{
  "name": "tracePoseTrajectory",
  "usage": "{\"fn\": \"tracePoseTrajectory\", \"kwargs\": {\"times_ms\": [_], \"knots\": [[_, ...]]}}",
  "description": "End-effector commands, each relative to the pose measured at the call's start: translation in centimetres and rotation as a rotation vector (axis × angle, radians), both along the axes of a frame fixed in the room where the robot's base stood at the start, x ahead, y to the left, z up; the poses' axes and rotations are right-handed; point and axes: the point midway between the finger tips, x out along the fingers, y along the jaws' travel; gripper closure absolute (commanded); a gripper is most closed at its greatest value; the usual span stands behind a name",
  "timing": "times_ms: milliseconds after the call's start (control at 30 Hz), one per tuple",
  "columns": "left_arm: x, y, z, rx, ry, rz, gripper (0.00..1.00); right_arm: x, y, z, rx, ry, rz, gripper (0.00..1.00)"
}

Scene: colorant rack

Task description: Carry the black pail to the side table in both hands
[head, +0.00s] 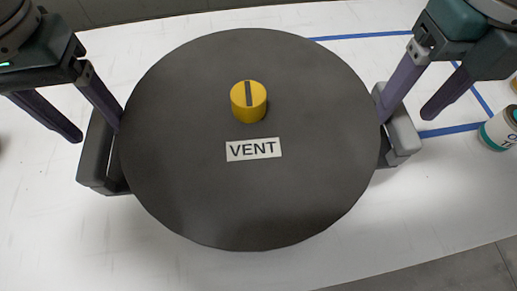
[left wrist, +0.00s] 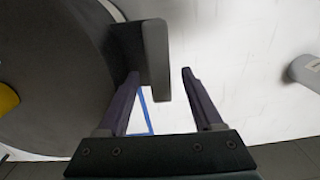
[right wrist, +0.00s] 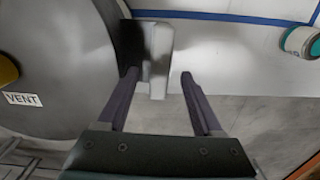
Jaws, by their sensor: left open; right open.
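The black pail (head: 190,110) stands on the white table, seen from above in the head view. Its round lid carries a yellow knob (head: 248,101) and a white VENT label (head: 253,149). A left handle (head: 96,160) and a right handle (head: 403,135) stick out from its sides. My left gripper (head: 98,132) is open at the left handle, one finger on each side of its bar; the left wrist view shows the bar (left wrist: 156,58) between the fingers. My right gripper (head: 405,117) is open the same way at the right handle, whose bar (right wrist: 161,58) shows in the right wrist view.
A white can with a teal band (head: 499,130) stands at the right edge, beyond my right gripper. Blue tape lines (head: 365,36) mark the white table (head: 210,272). The grey floor (head: 460,272) shows at the lower right, past the table's edge.

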Motion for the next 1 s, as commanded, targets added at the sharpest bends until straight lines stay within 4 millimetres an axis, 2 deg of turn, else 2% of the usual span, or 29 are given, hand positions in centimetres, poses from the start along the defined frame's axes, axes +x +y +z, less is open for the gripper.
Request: {"fn": "tracePoseTrajectory", "kwargs": {"times_ms": [100, 200, 567, 1000], "knots": [[0.0, 0.0, -1.5, 0.0, 0.001, -0.001, 0.32, -0.1, 0.0, -1.5, 0.0, 0.003, -0.001, 0.32], [0.0, 0.0, -2.3, 0.0, 0.0, 0.0, 0.32, 0.0, 0.0, -2.3, 0.001, 0.001, 0.0, 0.32], [0.0, 0.0, -2.7, 0.0, -0.001, 0.0, 0.32, 0.0, 0.0, -2.7, 0.0, 0.0, 0.001, 0.32], [0.0, 0.0, -2.7, 0.0, -0.001, 0.0, 0.81, 0.0, 0.0, -2.7, 0.0, 0.0, 0.0, 0.81]]}}
